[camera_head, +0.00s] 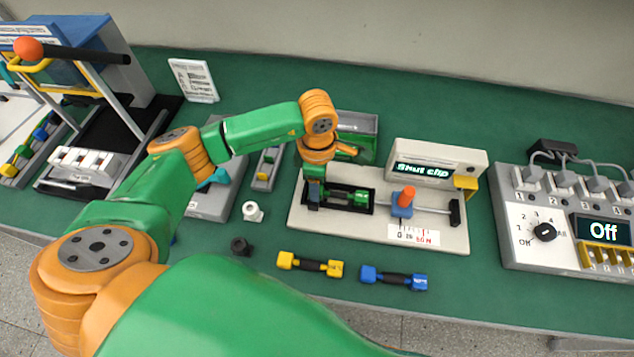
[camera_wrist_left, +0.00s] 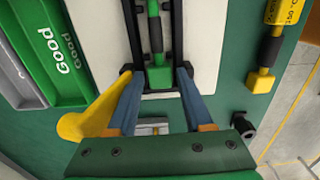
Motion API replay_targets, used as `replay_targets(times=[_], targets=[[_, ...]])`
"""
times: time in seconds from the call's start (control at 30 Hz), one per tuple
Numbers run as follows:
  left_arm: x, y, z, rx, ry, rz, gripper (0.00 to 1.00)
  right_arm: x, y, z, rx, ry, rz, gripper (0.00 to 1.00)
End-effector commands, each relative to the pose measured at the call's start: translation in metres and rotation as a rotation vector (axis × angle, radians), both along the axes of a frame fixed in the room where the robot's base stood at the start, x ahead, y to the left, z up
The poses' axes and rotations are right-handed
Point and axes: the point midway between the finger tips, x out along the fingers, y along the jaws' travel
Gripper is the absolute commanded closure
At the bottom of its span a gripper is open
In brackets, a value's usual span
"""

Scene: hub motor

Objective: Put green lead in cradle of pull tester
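The green lead (camera_head: 350,197) lies in the dark cradle (camera_head: 371,210) at the left of the pull tester (camera_head: 300,222). In the left wrist view one green end of the lead (camera_wrist_left: 159,78) sits between the cradle's dark sides, with its dark sleeve beyond. My left gripper (camera_head: 314,203) is at the cradle's left end. In the left wrist view its fingertips (camera_wrist_left: 156,72) stand apart on either side of the green end, with gaps showing, so it looks open. The tester's display (camera_head: 424,171) seems to read "Shut clip". My right gripper is not in view.
A yellow lead (camera_head: 310,264) and a blue lead (camera_head: 394,277) lie in front of the tester. A green bin (camera_wrist_left: 50,50) marked "Good" is beside it. A white part (camera_head: 252,211) and black part (camera_head: 240,246) stand left. A switch box (camera_head: 515,262) is at right.

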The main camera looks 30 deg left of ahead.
Motion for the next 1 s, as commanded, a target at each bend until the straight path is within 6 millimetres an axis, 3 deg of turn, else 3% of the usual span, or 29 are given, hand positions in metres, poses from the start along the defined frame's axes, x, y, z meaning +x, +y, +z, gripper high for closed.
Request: replay_targets(times=[0.27,0.5,0.6,1.0], targets=[[0.001,0.000,0.007,-0.002,-0.005,0.000,0.29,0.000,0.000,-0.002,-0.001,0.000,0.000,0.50],[0.002,0.000,0.056,-0.001,-0.009,0.000,0.29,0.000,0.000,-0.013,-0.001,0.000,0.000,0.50],[0.001,0.000,0.068,-0.001,-0.005,0.001,0.29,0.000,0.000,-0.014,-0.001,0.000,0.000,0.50],[0.000,0.000,0.080,0.000,0.000,0.000,0.29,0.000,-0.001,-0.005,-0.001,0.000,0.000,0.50]])
